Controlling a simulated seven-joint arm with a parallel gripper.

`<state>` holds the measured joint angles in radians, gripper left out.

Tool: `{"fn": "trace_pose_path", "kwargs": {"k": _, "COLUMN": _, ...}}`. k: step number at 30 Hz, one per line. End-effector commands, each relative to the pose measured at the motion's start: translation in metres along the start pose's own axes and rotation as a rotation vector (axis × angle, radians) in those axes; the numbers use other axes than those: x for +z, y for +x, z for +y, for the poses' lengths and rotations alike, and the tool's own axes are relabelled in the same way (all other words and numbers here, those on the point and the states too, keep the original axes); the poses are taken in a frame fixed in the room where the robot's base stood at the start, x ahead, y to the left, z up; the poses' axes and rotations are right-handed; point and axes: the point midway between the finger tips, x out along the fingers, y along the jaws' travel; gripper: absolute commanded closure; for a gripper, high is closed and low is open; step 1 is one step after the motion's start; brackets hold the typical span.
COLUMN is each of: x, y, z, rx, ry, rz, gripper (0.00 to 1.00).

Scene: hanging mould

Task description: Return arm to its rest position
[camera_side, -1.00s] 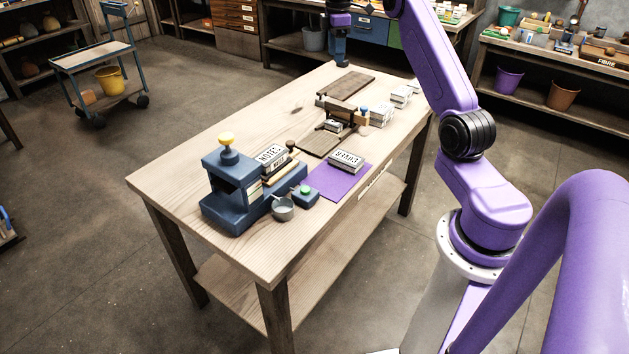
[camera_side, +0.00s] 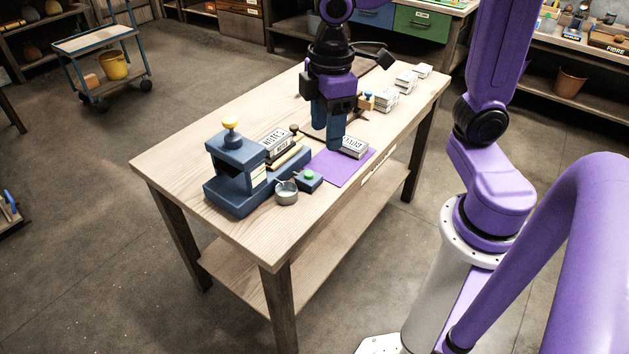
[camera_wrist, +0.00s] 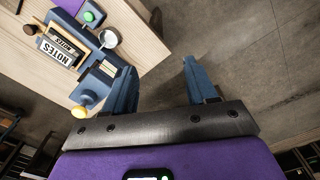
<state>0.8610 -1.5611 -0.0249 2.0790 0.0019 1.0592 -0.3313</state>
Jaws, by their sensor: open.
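My gripper (camera_side: 328,126) hangs over the table in the side view, fingers pointing down, in front of the brown board area and near the purple mat. In the wrist view my gripper (camera_wrist: 158,75) is open, with two blue fingers apart and nothing between them. The wooden table (camera_side: 235,233) stands below. Whether the fingertips touch anything cannot be told from the side view, but they look clear in the wrist view.
A blue press (camera_side: 232,165) with a yellow knob, a NOTES block (camera_side: 277,140), a grey cup (camera_side: 286,193) and a green-button box (camera_side: 309,180) stand at the left. A labelled block (camera_side: 354,147) lies on the purple mat (camera_side: 336,172). Several white blocks (camera_side: 384,99) sit at the back right.

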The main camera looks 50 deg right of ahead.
Motion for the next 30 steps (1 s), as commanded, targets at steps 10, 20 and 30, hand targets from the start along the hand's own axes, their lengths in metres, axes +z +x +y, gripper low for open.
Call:
{"fn": "trace_pose_path", "kwargs": {"k": 10, "x": 0.075, "y": 0.031, "z": -0.094, "rx": -0.009, "ry": -0.062, "rz": 0.005, "gripper": 0.43}}
{"fn": "trace_pose_path", "kwargs": {"k": 20, "x": 0.090, "y": 0.038, "z": -0.104, "rx": -0.011, "ry": -0.066, "rz": 0.004, "gripper": 0.43}}
{"fn": "trace_pose_path", "kwargs": {"k": 30, "x": 0.089, "y": 0.038, "z": -0.103, "rx": -0.011, "ry": -0.067, "rz": 0.003, "gripper": 0.43}}
